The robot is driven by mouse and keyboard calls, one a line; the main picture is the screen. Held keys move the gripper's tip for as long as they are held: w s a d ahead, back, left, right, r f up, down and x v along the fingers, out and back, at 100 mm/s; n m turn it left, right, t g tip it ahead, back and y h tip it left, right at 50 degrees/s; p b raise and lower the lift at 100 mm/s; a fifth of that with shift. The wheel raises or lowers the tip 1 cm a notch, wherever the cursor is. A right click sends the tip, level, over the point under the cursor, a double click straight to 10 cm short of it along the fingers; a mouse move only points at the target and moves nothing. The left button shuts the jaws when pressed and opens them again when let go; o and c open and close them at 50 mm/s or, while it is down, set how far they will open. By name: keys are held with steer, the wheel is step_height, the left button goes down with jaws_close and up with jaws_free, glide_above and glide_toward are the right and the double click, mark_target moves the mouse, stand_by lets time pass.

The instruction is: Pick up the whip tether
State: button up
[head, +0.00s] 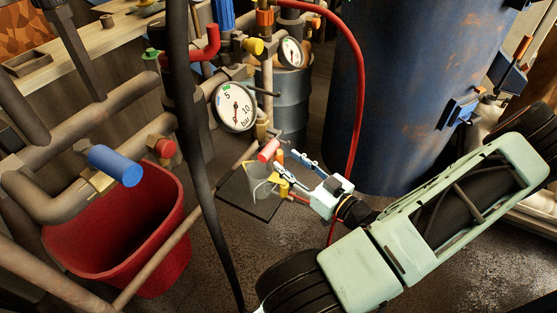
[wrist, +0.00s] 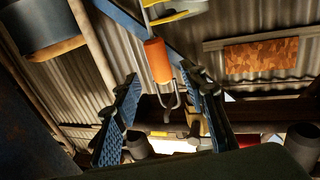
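My gripper (head: 286,162) is in the middle of the head view, its two blue fingers spread apart with nothing clamped between them. In the wrist view my gripper (wrist: 160,78) is also open. An orange-red cylinder (head: 268,150) is just beyond the fingertips; an orange cylinder with a bent grey metal hook (wrist: 157,62) shows between and beyond the fingers in the wrist view. Thin pale loops (head: 262,189) hang below left of the fingers. I cannot tell for certain which of these is the whip tether.
A red bucket (head: 120,235) stands at left under pipes with a blue-handled valve (head: 115,165). A pressure gauge (head: 236,107) is behind. A red hose (head: 359,90) runs down beside the big blue tank (head: 410,100). A dark hose (head: 190,120) crosses the foreground.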

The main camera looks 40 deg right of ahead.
mark_target(282, 158)
steer(key=shift+w+a+b, duration=0.15)
steer(key=shift+w+b, duration=0.2)
steer(key=shift+w, duration=0.85)
steer(key=shift+w+a+b, duration=0.1)
steer(key=shift+w+b, duration=0.2)
steer(key=shift+w, duration=0.85)
jaws_close()
